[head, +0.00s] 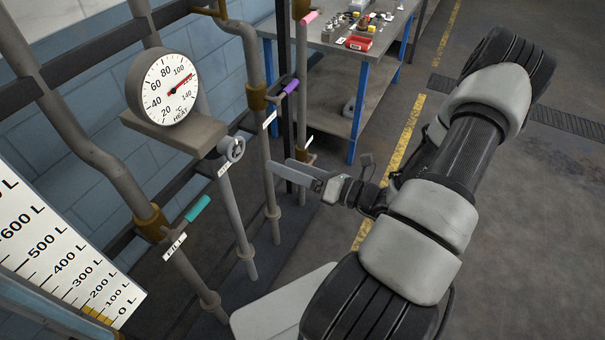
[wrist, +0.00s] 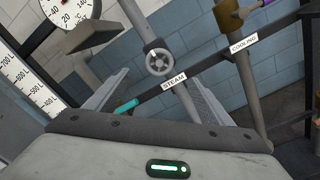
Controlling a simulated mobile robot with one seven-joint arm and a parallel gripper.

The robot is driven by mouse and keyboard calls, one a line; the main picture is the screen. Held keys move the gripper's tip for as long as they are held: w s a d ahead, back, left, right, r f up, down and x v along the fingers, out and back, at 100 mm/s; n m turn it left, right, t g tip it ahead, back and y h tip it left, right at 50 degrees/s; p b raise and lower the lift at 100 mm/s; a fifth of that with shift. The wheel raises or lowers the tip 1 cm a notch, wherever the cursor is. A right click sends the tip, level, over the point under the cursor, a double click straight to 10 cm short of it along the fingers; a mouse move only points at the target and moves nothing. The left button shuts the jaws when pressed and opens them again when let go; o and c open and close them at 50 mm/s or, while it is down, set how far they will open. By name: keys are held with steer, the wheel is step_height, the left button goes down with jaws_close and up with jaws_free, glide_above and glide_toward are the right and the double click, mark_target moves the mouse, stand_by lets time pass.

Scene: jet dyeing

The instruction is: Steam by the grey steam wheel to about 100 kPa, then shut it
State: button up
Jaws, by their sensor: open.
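The grey steam wheel (head: 234,148) sits on a pipe below the round dial. It also shows in the wrist view (wrist: 158,62), above the STEAM label (wrist: 174,82). My gripper (head: 278,170) is open and empty, to the right of the wheel in the head view. In the wrist view the wheel appears beyond and between the two fingers, apart from them. The white dial (head: 168,88) is marked °C and HEAT; its red needle points near 120. I see no dial marked in kPa.
A teal FILL handle (head: 198,208) is at lower left. A purple handle (head: 291,86) and a pink handle (head: 308,18) stand on pipes behind my gripper. A litre scale (head: 62,262) is at left. A workbench (head: 335,40) with small parts stands at the back.

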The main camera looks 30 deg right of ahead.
steer(key=v, duration=0.4)
stand_by(0.4)
